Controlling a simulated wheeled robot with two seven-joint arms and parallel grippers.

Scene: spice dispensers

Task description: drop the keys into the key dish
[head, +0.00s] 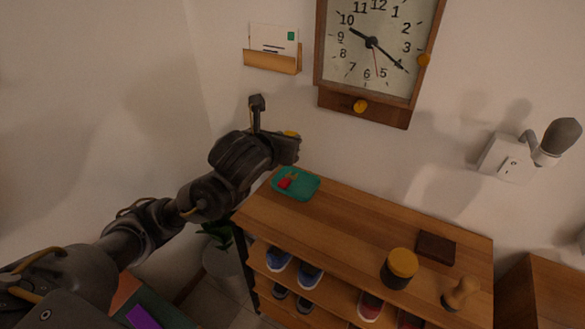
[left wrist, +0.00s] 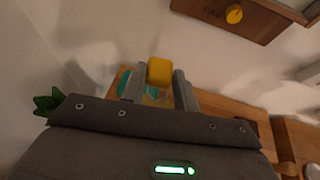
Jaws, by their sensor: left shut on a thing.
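My left gripper (left wrist: 158,88) is shut on a yellow block (left wrist: 160,72), which looks like a key fob. The block also shows at the gripper's tip in the head view (head: 291,134). I cannot tell whether keys hang from it. The teal key dish (head: 308,192) sits at the far left end of the wooden shelf top; a red piece (head: 285,184) and a small gold piece show inside it. The gripper is above and slightly behind the dish in the head view. In the left wrist view the dish (left wrist: 125,84) is partly hidden behind a finger. My right gripper is not in view.
The shelf top (head: 345,222) also holds a yellow-lidded jar (head: 401,264), a dark brown block (head: 436,247) and a wooden stamp-like piece (head: 461,292). Shoes (head: 310,274) stand below. A wall clock (head: 375,60) and letter holder (head: 272,63) hang behind. A plant (head: 217,236) stands left.

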